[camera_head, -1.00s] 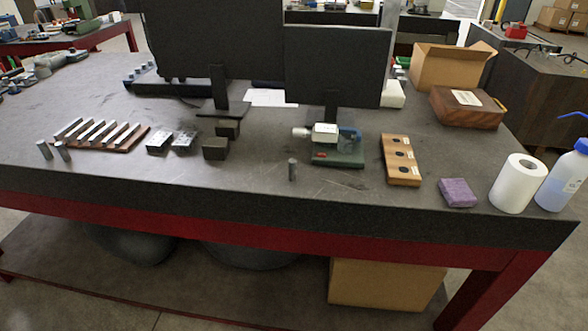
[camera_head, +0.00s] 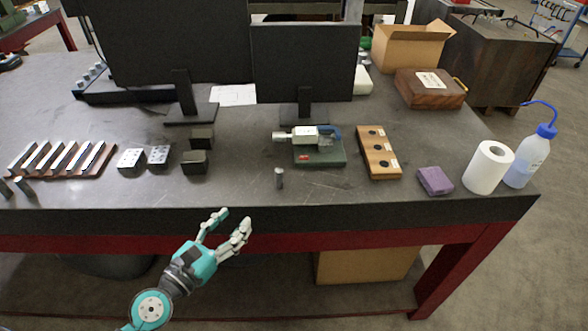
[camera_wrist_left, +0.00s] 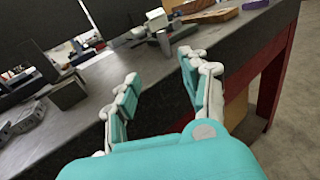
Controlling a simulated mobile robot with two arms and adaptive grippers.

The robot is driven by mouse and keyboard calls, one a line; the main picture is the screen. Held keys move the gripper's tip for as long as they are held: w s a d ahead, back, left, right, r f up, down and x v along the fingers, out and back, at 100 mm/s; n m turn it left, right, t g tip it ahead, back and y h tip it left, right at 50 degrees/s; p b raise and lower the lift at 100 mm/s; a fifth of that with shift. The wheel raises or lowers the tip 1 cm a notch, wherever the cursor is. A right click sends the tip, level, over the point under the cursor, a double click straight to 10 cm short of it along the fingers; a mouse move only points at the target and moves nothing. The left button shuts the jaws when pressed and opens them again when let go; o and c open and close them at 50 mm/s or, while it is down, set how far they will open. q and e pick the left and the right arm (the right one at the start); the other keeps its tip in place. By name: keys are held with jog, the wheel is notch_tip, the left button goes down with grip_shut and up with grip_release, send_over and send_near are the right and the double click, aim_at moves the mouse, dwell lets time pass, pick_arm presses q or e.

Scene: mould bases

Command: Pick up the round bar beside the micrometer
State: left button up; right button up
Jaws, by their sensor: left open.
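The round bar (camera_head: 279,178) is a small grey cylinder standing upright near the front edge of the bench. The micrometer (camera_head: 305,133), silver and white with a blue frame, lies on a green base (camera_head: 320,153) just behind and to the right of it. My left gripper (camera_head: 234,217) is teal and white, open and empty, in front of the bench edge and left of the bar. In the left wrist view the open fingers (camera_wrist_left: 160,66) point towards the bench, with the bar (camera_wrist_left: 164,42) beyond them. My right gripper is not in view.
Dark blocks (camera_head: 195,161) and drilled metal blocks (camera_head: 131,160) stand left of the bar. A wooden block with holes (camera_head: 377,152), a purple block (camera_head: 435,181), a paper roll (camera_head: 487,167) and a bottle (camera_head: 528,160) stand to the right. Monitors (camera_head: 302,65) rise behind.

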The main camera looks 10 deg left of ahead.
pick_arm(q)
notch_tip(320, 180, up, 2)
jog(key=w+d+p, duration=0.2)
jog(key=w, duration=0.1)
jog(key=p, duration=0.2)
send_near(277, 172)
jog(key=x, duration=0.4)
jog(key=shift+w+f, duration=0.15)
jog(key=shift+w, duration=0.25)
jog(key=x, duration=0.5)
jog(key=shift+w+d+p, duration=0.2)
jog(key=shift+p, duration=0.2)
jog(key=shift+w+d, duration=0.1)
jog(key=shift+w, duration=0.35)
jog(key=shift+s, duration=0.1)
jog(key=shift+c, duration=0.2)
jog(key=shift+c, duration=1.1)
grip_shut()
